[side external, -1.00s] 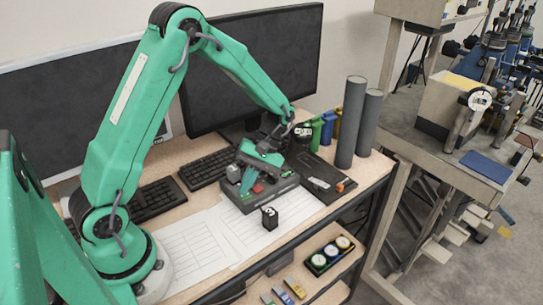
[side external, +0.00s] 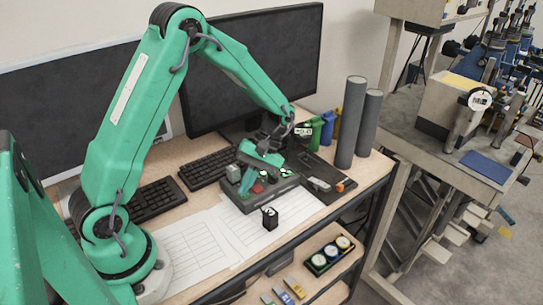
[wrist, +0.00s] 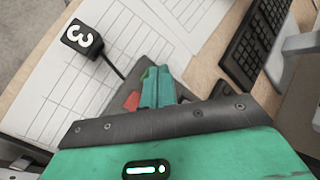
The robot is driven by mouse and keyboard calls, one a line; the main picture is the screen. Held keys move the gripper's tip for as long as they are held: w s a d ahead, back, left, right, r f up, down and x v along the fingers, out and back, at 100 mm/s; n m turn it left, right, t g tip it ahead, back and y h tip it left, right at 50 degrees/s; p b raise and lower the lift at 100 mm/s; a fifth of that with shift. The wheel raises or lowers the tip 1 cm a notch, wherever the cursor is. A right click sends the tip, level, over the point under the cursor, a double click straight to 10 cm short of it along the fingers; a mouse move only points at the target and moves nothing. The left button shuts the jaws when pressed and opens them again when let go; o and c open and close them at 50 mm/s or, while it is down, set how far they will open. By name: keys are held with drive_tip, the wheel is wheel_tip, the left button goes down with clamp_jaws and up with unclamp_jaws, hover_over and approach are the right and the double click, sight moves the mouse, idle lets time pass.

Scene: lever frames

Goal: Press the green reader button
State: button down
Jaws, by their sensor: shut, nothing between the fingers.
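The reader is a low dark grey box (side external: 236,203) on the desk, and its grey top also shows in the wrist view (wrist: 122,98). A red button (side external: 258,187) is on its top, seen beside my fingers in the wrist view (wrist: 132,101). My gripper (side external: 243,188) is shut and empty, its green fingers pointing down over the reader. In the wrist view my fingertips (wrist: 158,72) are close above the box. I cannot tell whether the fingertips touch anything.
A small black block marked 3 (side external: 270,218) stands in front of the reader, with a cable to it. Keyboards (side external: 208,168) and a monitor (side external: 262,65) are behind. Two grey cylinders (side external: 350,122) stand at right. Papers (side external: 190,250) lie flat in front.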

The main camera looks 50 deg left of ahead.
drive_tip(key=shift+r, duration=0.6)
drive_tip(key=shift+r, duration=2.5)
drive_tip(key=shift+r, duration=0.1)
drive_tip(key=s+d+r+m+t, duration=0.3)
drive_tip(key=s+r+m+t, duration=0.7)
drive_tip(key=r+t, duration=0.3)
drive_tip(key=shift+s+d+r+m+y, duration=0.15)
drive_tip(key=shift+r+m+y, duration=0.05)
drive_tip(key=shift+m+y, duration=0.2)
idle(0.5)
